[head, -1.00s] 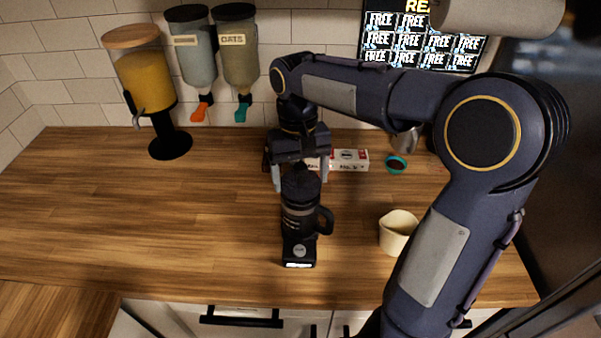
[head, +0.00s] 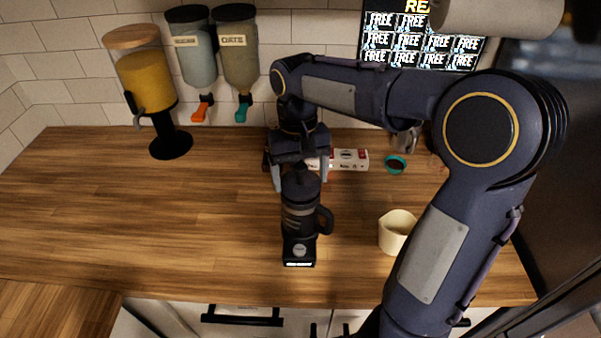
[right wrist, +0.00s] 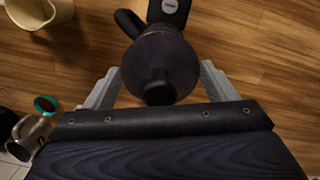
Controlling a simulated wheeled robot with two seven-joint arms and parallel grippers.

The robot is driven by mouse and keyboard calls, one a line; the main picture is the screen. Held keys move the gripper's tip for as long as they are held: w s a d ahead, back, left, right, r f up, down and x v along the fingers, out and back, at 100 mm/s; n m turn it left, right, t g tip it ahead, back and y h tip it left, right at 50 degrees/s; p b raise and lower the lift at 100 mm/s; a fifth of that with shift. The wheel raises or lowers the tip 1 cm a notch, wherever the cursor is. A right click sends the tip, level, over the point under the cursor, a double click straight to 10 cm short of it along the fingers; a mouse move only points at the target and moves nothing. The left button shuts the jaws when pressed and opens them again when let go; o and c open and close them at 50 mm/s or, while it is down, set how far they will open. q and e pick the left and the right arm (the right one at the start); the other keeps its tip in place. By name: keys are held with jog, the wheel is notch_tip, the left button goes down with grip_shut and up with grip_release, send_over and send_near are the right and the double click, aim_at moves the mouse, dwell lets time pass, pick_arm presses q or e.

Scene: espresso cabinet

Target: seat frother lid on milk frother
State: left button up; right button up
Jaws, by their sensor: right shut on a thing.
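The milk frother (head: 300,222) is a black jug with a side handle, standing upright on its base on the counter. The dark round frother lid (head: 300,184) with a knob is at the jug's top, and from here I cannot tell whether it is fully seated. My right gripper (head: 300,180) is above, pointing down, shut on the lid with one finger on each side. In the right wrist view the lid (right wrist: 160,58) lies between the grey fingers and hides most of the jug. My left gripper is not in view.
A cream cup (head: 397,231) stands right of the frother. Behind are a red-and-white box (head: 349,160), a teal bowl (head: 395,165) and a metal pitcher (right wrist: 32,133). A juice dispenser (head: 147,84) stands back left. The left counter is clear.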

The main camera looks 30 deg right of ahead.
aim_at(300, 165)
jog(key=shift+f+b, duration=0.35)
jog(key=shift+f, duration=0.5)
dwell(0.7)
jog(key=o, duration=1)
jog(key=shift+c, duration=0.2)
jog(key=shift+w+d+r, duration=0.1)
jog(key=shift+w+r, duration=0.05)
jog(key=shift+r, duration=1.15)
jog(key=shift+w+r, duration=0.15)
jog(key=shift+r, duration=1.15)
jog(key=shift+w+d+r, duration=0.1)
jog(key=shift+w+r, duration=0.05)
jog(key=shift+r, duration=1.15)
jog(key=s+a+f+t+y, duration=0.1)
jog(key=s+a+f+t, duration=0.1)
jog(key=s, duration=0.7)
jog(key=s+a+f+n+t+y, duration=0.1)
jog(key=s+a+f+t+y, duration=0.1)
jog(key=s+f+t, duration=0.3)
jog(key=s+f, duration=0.2)
jog(key=s, duration=0.1)
jog(key=shift+s+a, duration=0.25)
jog(key=shift+s, duration=0.15)
